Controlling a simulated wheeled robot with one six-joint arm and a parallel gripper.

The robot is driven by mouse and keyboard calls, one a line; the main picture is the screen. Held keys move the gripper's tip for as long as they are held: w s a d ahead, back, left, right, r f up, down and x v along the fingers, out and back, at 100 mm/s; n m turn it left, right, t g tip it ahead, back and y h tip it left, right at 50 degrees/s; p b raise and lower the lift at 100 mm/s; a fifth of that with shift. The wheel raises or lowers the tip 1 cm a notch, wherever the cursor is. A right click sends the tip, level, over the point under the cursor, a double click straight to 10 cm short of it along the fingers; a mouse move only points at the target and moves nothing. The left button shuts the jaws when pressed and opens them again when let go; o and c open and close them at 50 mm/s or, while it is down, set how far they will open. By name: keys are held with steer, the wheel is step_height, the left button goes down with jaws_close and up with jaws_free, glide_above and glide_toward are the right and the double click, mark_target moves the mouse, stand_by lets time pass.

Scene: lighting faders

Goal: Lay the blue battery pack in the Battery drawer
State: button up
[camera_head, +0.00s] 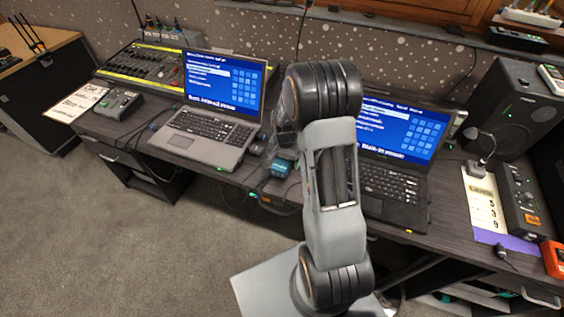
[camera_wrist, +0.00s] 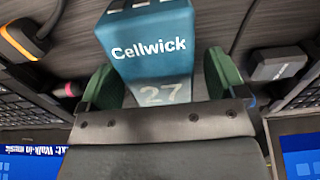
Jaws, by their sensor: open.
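The blue battery pack (camera_wrist: 150,45), marked "Cellwick 27", is between the two green fingers of my gripper (camera_wrist: 165,82) in the wrist view. The fingers are open, with a gap showing beside the pack. In the head view the pack (camera_head: 281,168) sits near the desk's front edge between the laptops, partly hidden by my arm. My gripper is mostly hidden behind my arm there. An open drawer-like compartment (camera_head: 150,182) shows under the desk at left. I cannot read any Battery label.
An open laptop (camera_head: 212,140) stands left of the pack and another laptop (camera_head: 395,185) stands right. A fader console (camera_head: 145,70) is at the back left. A speaker (camera_head: 512,105) and a control box (camera_head: 520,200) are at right. Cables lie about the desk.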

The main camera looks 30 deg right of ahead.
steer(key=shift+f, duration=0.5)
steer(key=shift+c, duration=0.3)
steer(key=c, duration=1.3)
steer(key=shift+c, duration=1.2)
steer(key=shift+r, duration=0.15)
